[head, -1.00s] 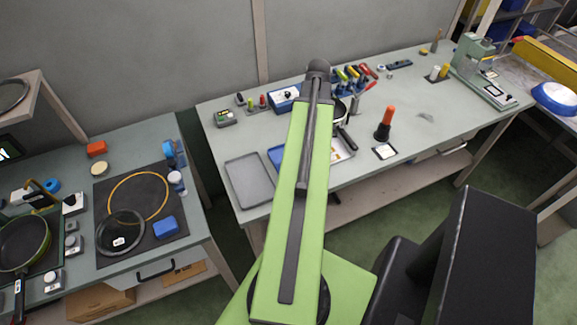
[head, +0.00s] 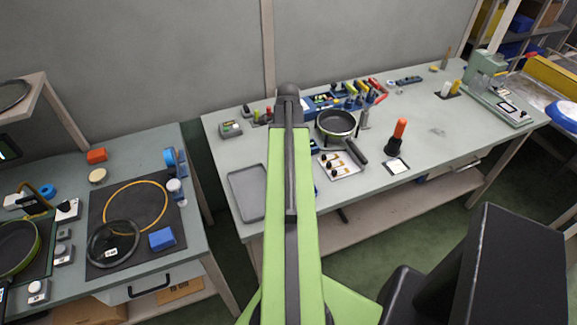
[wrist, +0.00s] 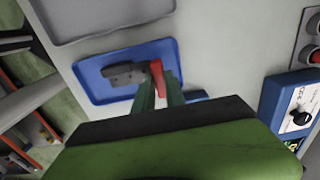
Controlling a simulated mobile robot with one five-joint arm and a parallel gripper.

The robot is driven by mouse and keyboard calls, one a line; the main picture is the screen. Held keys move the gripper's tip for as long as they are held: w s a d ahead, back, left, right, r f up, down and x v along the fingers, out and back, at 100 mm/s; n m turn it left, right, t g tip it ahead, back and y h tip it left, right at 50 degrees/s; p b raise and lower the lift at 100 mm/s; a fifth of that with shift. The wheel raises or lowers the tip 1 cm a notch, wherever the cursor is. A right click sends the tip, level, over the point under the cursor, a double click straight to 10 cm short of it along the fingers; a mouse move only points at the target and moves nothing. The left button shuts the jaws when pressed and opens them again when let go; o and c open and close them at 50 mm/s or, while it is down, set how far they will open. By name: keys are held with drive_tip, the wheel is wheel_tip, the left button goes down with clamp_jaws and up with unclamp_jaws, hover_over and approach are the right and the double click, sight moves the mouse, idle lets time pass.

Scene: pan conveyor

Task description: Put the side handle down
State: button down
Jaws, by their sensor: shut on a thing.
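The side handle (wrist: 122,73), a short dark grey piece, shows in the wrist view at the tips of my gripper (wrist: 157,82). The green fingers are shut on it, and a red part sits by the fingertips. The handle is over the blue tray (wrist: 98,84); I cannot tell whether it touches the tray. In the head view my green arm hides the gripper, the handle and most of the blue tray. A dark pan (head: 336,124) with a long handle stands on the bench right of my arm.
An empty grey tray (head: 232,184) lies left of my arm; its edge also shows in the wrist view (wrist: 75,42). A blue box with a knob (wrist: 289,100) stands beside the blue tray.

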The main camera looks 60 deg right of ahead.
wheel_tip(320, 180, down, 4)
drive_tip(key=b, duration=0.4)
drive_tip(key=shift+f, duration=0.2)
drive_tip(key=shift+r, duration=0.25)
drive_tip(key=shift+f, duration=0.2)
drive_tip(key=c, duration=1.4)
unclamp_jaws()
wheel_tip(320, 180, up, 13)
drive_tip(key=p, duration=1.2)
drive_tip(key=shift+f, duration=0.3)
